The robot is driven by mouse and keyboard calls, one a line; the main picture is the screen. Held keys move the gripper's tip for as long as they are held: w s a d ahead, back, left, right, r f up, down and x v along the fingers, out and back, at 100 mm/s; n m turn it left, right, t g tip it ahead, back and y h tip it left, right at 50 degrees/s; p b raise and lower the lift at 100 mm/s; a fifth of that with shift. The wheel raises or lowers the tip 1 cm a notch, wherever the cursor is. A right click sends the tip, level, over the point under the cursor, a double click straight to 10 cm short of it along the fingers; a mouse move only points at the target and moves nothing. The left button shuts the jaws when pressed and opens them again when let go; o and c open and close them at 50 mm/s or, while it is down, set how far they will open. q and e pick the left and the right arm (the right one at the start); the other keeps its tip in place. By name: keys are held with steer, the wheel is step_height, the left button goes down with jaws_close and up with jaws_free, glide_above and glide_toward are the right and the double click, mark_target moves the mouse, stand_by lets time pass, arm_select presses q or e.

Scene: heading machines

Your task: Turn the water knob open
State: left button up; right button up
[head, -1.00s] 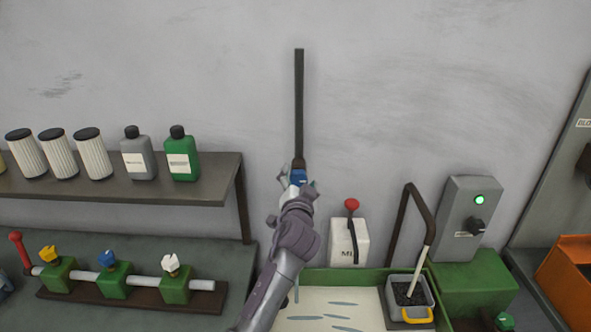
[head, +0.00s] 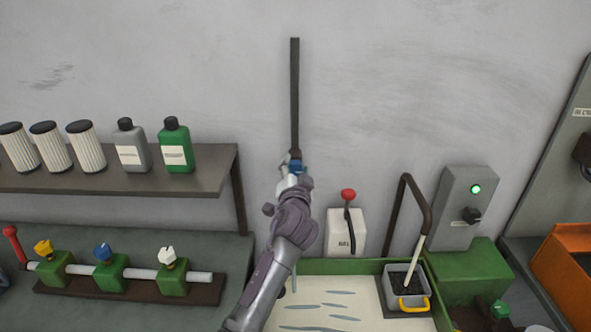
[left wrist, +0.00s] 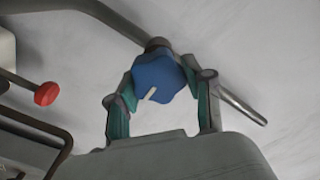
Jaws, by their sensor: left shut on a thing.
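The water knob (head: 299,168) is blue and sits near the lower end of a dark vertical pipe (head: 295,95) on the wall. In the left wrist view the knob (left wrist: 158,78) is lobed, with a white mark pointing to the lower left. My left gripper (head: 296,166) is shut on the knob, one finger on each side of it in the left wrist view (left wrist: 160,90). My forearm hides the pipe's lower end in the head view. A thin bluish streak shows beside the arm above the tray. My right gripper is not in view.
A green-rimmed tray (head: 345,266) with bluish streaks lies below. A white box with a red-knobbed lever (head: 347,228) stands right of my arm. A grey control box (head: 468,205) is farther right. A shelf (head: 120,178) with bottles and a valve manifold (head: 135,275) are left.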

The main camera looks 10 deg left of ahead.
arm_select(q)
steer(key=o, duration=1)
steer(key=shift+o, duration=0.9)
steer(key=shift+w, duration=0.1)
steer(key=s+d, duration=0.2)
steer(key=s, duration=1)
steer(key=shift+d, duration=0.15)
steer(key=shift+f, duration=0.2)
